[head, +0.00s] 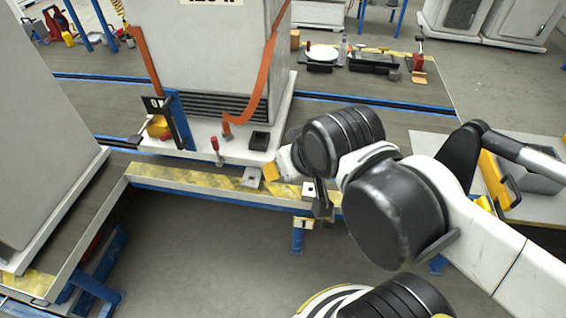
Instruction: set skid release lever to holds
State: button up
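A small red-handled lever (215,146) stands upright on the white skid base (190,140) under the grey cabinet. I cannot tell whether it is the skid release lever. A dark, paddle-like part (321,200) hangs at the yellow-striped front rail, just below my wrist; I cannot tell whether it is a lever or part of my gripper. My arm reaches in from the right, and its end is over the rail near the cabinet's right front corner. The fingers of my gripper are not clearly visible. A small orange-tan block (270,172) shows beside the arm's end.
The grey cabinet (210,50) has orange straps (265,70). A black sign marked 0 (154,105) stands at its left front. Another grey cabinet (40,150) fills the left. Trays and tools (372,62) lie behind. Floor (220,250) before the rail is clear.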

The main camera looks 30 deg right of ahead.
aim_at(164, 138)
jog(key=i+j, duration=0.15)
jog(key=j, duration=0.15)
jog(key=i+j, duration=0.15)
jog(key=j, duration=0.2)
jog(key=i+j, duration=0.15)
jog(key=j, duration=0.15)
jog(key=i+j, duration=0.15)
jog(key=j, duration=0.2)
